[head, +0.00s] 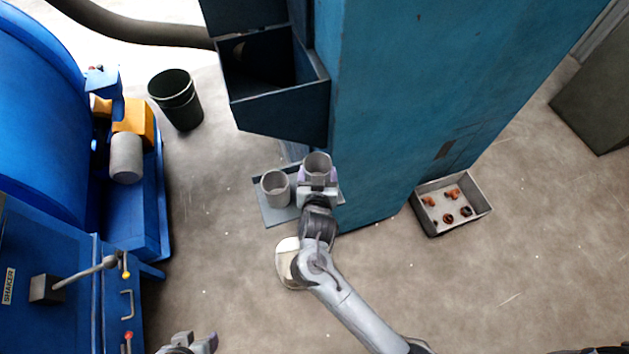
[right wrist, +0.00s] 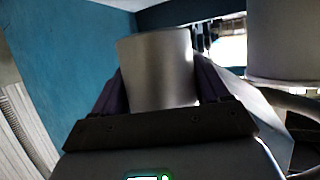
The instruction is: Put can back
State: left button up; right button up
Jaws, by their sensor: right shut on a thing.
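My right gripper (head: 318,180) is shut on a grey metal can (head: 317,163), held upright near the blue cabinet's front left side. In the right wrist view the can (right wrist: 158,70) sits between the two purple-sided fingers. A second grey can (head: 275,188) stands upright on a flat blue-grey shelf plate (head: 277,214), to the left of the held can; part of a can also shows at the right edge of the right wrist view (right wrist: 284,40). I cannot tell whether the held can touches the plate. My left gripper (head: 205,342) shows only partly at the bottom edge, its fingers unclear.
The tall blue cabinet (head: 400,110) with an open hopper (head: 283,118) stands just beyond the right gripper. A shallow tray with small brown parts (head: 425,222) lies right of it. A dark bin (head: 178,98) and blue shaker machine (head: 40,110) stand left.

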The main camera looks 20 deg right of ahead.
jog(key=shift+w+a+f, duration=0.1)
jog(key=shift+w+f, duration=0.4)
jog(key=shift+w, duration=0.3)
jog(key=shift+f+b, duration=0.45)
jog(key=shift+f, duration=1.55)
jog(key=o, duration=1.1)
jog(key=shift+f, duration=0.15)
